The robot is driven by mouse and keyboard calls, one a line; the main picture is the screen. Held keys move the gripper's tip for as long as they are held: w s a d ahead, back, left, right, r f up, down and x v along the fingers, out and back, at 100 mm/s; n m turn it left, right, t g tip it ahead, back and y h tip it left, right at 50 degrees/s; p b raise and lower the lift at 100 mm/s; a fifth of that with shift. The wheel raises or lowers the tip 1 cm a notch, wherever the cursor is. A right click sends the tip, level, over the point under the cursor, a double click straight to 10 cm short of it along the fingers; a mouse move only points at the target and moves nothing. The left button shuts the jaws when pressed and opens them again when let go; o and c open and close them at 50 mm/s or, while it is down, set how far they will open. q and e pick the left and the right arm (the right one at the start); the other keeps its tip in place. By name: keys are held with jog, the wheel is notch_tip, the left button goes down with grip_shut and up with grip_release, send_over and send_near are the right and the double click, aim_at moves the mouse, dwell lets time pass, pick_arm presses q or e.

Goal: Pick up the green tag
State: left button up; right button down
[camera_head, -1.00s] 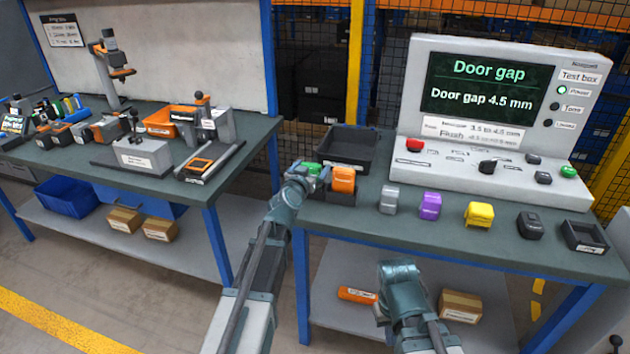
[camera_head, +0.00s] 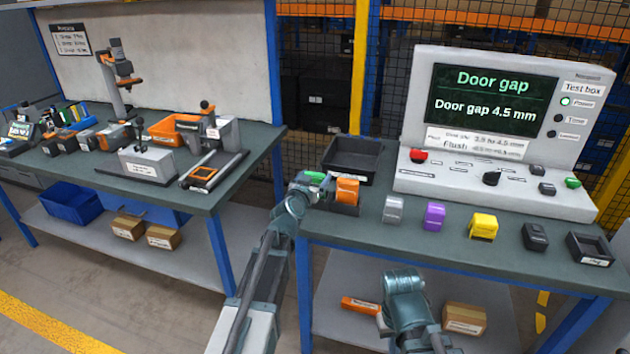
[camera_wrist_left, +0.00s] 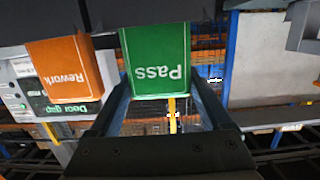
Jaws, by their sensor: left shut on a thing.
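The green tag (camera_wrist_left: 155,62), printed "Pass", sits between the two fingers of my left gripper (camera_wrist_left: 165,100) in the left wrist view. The gripper is shut on it. In the head view the green tag (camera_head: 314,177) is a small patch at the tip of my left gripper (camera_head: 308,186), over the left end of the right bench. An orange tag (camera_head: 347,189), printed "Rework" (camera_wrist_left: 66,68) in the left wrist view, stands close beside it in a dark holder. My right gripper cannot be made out; only part of my right arm shows low in the head view.
A black open tray (camera_head: 352,158) lies behind the tags. The door gap test box (camera_head: 480,180) stands at the right. Grey (camera_head: 393,210), purple (camera_head: 433,215) and yellow (camera_head: 483,227) blocks sit along the bench front. A second bench (camera_head: 235,180) stands left, across a gap.

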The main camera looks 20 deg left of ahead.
pick_arm(q)
notch_tip(320, 180, up, 4)
jog(key=p, duration=0.3)
jog(key=shift+p, duration=0.3)
jog(key=s+d, duration=1)
jog(key=s, duration=0.2)
jog(key=shift+r+p, duration=0.35)
jog(key=shift+s+d, duration=0.1)
